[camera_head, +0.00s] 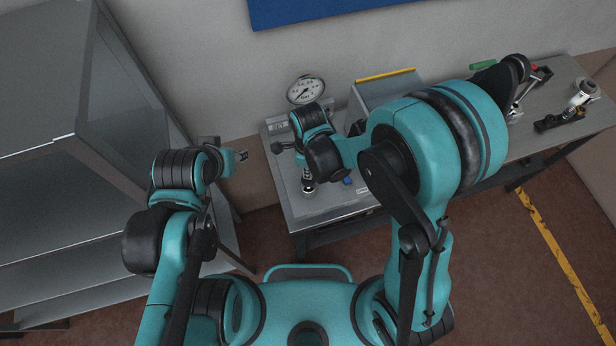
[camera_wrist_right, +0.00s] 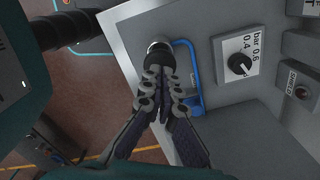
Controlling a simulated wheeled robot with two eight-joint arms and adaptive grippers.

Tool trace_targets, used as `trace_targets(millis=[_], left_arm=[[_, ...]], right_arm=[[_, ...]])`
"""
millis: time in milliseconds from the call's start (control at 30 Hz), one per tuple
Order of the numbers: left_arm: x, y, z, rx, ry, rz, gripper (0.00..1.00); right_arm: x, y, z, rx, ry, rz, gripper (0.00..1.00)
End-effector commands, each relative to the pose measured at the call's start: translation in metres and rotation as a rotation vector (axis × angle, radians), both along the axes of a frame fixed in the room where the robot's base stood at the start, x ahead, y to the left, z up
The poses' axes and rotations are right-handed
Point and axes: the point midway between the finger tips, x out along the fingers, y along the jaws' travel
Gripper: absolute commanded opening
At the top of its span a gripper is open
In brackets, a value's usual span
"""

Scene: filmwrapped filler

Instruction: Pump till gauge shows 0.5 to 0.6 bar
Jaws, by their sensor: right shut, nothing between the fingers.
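The round white gauge (camera_head: 305,90) stands at the back of the grey bench unit. Its dark needle slants to the lower left; its figures are too small to read. My right gripper (camera_head: 308,180) is over the front of the unit. In the right wrist view its fingers (camera_wrist_right: 160,76) are together and empty, their tips right at a dark and chrome fitting (camera_wrist_right: 157,47).
A plate with a black pointer (camera_wrist_right: 239,64) reads "bar 0.6 0.4". A grey bin (camera_head: 385,88) stands behind my right arm. Tools lie on the bench to the right, including a clamp-like one (camera_head: 567,117). A grey shelf (camera_head: 75,150) stands close on the left.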

Motion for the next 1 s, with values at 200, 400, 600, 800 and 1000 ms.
trace_targets(millis=[200, 400, 600, 800, 1000], left_arm=[[0.0, 0.0, 0.0, 0.0, 0.0, 0.0, 0.4], [0.0, 0.0, -0.008, 0.0, 0.0, 0.0, 0.4], [0.0, 0.0, -0.027, 0.0, 0.0, 0.0, 0.4], [0.0, 0.0, -0.045, 0.0, 0.0, 0.0, 0.4], [0.0, 0.0, -0.04, 0.0, 0.0, 0.0, 0.4]], right_arm=[[0.0, 0.0, 0.0, 0.0, 0.0, 0.0, 0.0], [0.0, 0.0, -0.008, 0.0, 0.0, 0.0, 0.0], [0.0, 0.0, -0.027, 0.0, 0.0, 0.0, 0.0], [0.0, 0.0, -0.045, 0.0, 0.0, 0.0, 0.0], [0.0, 0.0, -0.04, 0.0, 0.0, 0.0, 0.0]])
